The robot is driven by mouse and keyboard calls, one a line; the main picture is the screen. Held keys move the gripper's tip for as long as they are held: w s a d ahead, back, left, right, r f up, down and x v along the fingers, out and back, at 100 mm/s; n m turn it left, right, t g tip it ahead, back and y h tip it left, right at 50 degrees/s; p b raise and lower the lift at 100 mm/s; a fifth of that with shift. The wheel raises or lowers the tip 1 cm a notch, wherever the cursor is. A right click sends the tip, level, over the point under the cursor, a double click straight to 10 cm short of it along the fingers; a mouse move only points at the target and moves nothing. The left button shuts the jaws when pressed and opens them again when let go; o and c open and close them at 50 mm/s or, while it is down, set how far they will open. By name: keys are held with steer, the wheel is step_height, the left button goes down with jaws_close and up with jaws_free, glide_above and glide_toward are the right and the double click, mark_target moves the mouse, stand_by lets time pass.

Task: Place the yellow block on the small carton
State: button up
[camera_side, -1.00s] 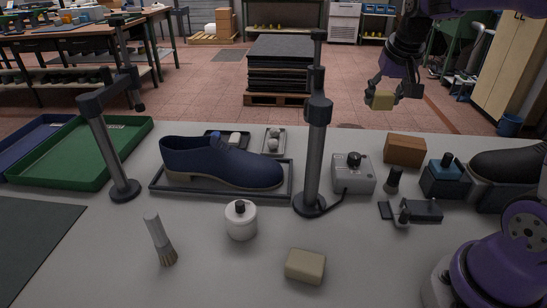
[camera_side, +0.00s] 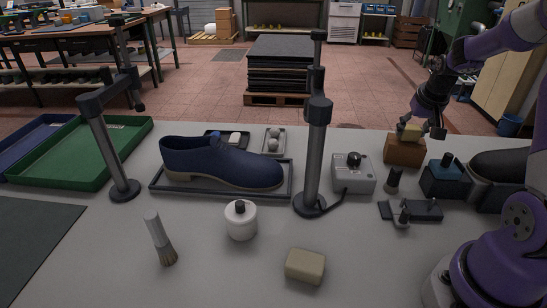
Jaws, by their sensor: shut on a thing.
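The yellow block (camera_side: 411,132) is small and sits between the fingers of my gripper (camera_side: 421,133), at the back right of the table. The gripper is shut on it. The small carton (camera_side: 404,152) is a brown box standing on the table directly below the block. The block's underside appears at or just above the carton's top face; I cannot tell whether they touch.
A grey control box (camera_side: 353,174) stands left of the carton, and a dark blue box (camera_side: 445,178) and a black shoe (camera_side: 498,165) stand to its right. A dark post (camera_side: 312,150) rises mid-table. A beige block (camera_side: 305,265) lies near the front.

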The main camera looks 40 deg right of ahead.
steer(key=shift+f, duration=0.25)
steer(key=o, duration=1.1)
steer(key=shift+o, duration=0.2)
steer(key=v, duration=1.2)
steer(key=s+a+n+t+y, duration=0.2)
steer(key=a+n, duration=0.7)
steer(key=a, duration=1.5)
steer(key=shift+s+f+y, duration=0.25)
steer(key=shift+s+y, duration=0.45)
steer(key=shift+s, duration=0.25)
